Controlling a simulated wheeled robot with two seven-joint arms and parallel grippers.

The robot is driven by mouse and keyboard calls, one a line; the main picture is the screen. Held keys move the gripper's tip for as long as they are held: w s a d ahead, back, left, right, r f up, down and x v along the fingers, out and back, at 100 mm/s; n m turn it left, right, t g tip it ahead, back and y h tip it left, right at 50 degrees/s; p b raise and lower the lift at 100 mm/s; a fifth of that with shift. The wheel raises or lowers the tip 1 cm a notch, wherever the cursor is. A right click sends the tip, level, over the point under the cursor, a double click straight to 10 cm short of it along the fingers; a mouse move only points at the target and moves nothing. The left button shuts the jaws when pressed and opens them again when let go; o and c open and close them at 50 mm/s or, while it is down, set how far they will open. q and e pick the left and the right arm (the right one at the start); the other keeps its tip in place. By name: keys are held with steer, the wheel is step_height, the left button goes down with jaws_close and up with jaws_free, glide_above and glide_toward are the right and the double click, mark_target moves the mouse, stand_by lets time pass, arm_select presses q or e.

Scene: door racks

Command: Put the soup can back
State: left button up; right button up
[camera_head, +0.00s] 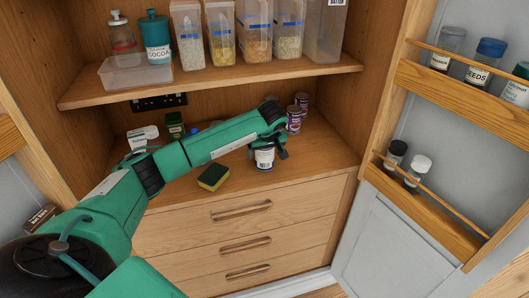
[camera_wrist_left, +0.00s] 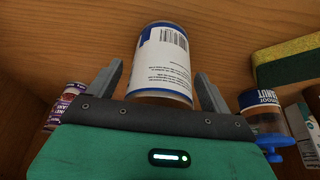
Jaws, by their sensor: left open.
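A white-labelled can with blue edges (camera_head: 264,158) stands on the cupboard's lower counter near its front edge. In the left wrist view the can (camera_wrist_left: 163,62) shows a barcode and small print; its name is not readable, so I cannot tell if it is the soup can. My left gripper (camera_head: 267,148) is open, with a finger on each side of the can; in the left wrist view there is a gap at both fingers (camera_wrist_left: 158,88). Purple cans (camera_head: 294,119) stand behind, on the counter at the back right. My right gripper is not in view.
A yellow-green sponge (camera_head: 213,177) lies left of the can. Jars and boxes, including a dark green box (camera_head: 175,125), stand behind my arm. A shelf of containers (camera_head: 230,80) overhangs the counter. The open right door has racks of jars (camera_head: 440,210). Counter right of the can is clear.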

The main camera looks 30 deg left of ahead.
arm_select(q)
steer(key=b+v, duration=0.3)
steer(key=v, duration=0.8)
steer(key=shift+r, duration=0.15)
steer(key=shift+s, duration=0.1)
